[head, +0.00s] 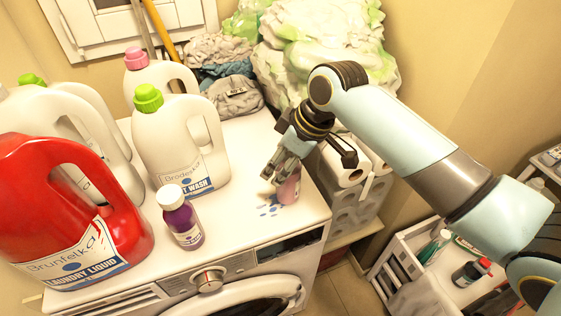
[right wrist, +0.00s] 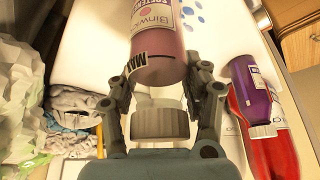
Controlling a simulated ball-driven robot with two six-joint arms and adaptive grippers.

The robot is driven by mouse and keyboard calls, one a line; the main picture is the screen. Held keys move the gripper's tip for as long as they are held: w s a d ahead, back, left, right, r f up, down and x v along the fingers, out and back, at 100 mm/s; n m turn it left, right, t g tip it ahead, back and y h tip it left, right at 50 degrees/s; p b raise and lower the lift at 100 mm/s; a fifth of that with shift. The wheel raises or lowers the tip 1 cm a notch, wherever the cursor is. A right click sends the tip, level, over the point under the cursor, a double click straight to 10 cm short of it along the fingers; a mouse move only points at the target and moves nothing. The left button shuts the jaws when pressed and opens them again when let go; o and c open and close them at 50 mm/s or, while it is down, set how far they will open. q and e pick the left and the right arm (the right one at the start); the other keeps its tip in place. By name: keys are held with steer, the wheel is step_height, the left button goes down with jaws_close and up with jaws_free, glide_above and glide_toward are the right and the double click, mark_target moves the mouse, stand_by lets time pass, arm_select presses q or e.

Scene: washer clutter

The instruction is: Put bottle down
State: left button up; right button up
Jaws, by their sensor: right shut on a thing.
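A small pink bottle (head: 289,189) with a white cap is at the right end of the white washing machine's top (head: 245,222), beside blue spots on that surface. My right gripper (head: 283,168) comes down on it from above and is shut on it. In the right wrist view the fingers of my right gripper (right wrist: 165,110) stand on both sides of the bottle's capped end, and the labelled pink body (right wrist: 160,68) extends away from me. The bottle looks roughly upright. I cannot tell whether its base touches the washer. My left gripper is not in view.
A purple bottle (head: 180,217), a white green-capped jug (head: 182,145) and a red jug (head: 65,215) stand on the washer's left part. Crumpled cloths (head: 232,95) lie at the back. Paper rolls (head: 345,170) stand beyond the right edge. The front middle is clear.

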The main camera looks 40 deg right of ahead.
steer(key=shift+f, duration=0.25)
steer(key=o, duration=1.4)
steer(key=shift+f, duration=0.1)
steer(key=v, duration=1.2)
